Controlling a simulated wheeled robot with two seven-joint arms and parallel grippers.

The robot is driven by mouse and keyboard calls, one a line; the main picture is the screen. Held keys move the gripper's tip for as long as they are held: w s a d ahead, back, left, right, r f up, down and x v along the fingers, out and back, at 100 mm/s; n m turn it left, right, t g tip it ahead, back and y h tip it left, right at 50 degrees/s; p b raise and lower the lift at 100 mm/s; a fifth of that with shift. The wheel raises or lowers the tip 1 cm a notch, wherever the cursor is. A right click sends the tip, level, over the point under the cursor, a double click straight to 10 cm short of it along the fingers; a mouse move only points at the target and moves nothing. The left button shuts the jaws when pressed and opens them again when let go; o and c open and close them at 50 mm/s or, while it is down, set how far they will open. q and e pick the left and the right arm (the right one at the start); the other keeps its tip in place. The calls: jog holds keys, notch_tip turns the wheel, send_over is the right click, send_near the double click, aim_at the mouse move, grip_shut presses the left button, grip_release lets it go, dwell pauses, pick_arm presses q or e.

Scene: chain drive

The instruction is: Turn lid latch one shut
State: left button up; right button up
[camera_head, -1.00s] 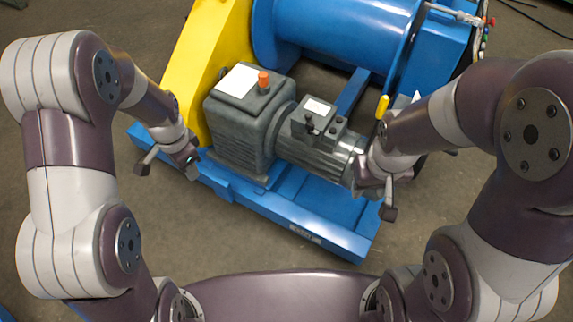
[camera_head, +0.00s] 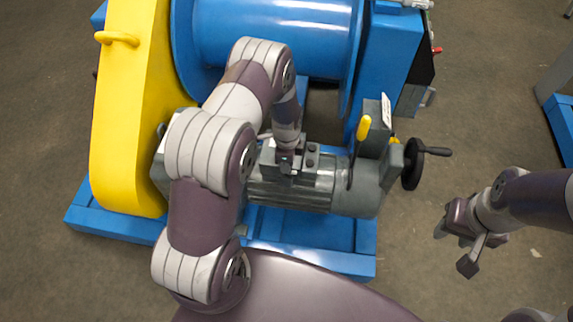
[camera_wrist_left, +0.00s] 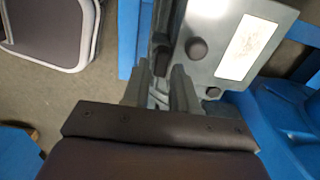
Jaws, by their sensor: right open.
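The grey terminal box (camera_wrist_left: 218,68) on the motor fills the upper middle of the left wrist view, with a white label and round dark knobs on its lid. A dark latch piece (camera_wrist_left: 161,58) shows at the lid's left edge. My left gripper (camera_wrist_left: 161,78) is open, its two fingers apart on either side of the line to that latch; contact cannot be told. In the head view my left gripper (camera_head: 287,160) is over the box's left part and hides much of it. Two dark knobs (camera_head: 311,156) show beside it. My right gripper (camera_head: 470,235) is open and empty, off to the right.
The grey motor (camera_head: 340,190) lies on a blue frame (camera_head: 320,258). A yellow guard (camera_head: 128,120) stands left, a blue drum (camera_head: 275,35) behind. A black handwheel (camera_head: 412,164) and yellow lever (camera_head: 364,127) are right of the box. Bare floor lies around my right gripper.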

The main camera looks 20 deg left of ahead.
pick_arm(q)
notch_tip(320, 180, down, 2)
jog(key=shift+a+f, duration=0.1)
jog(key=shift+a, duration=0.05)
grip_shut()
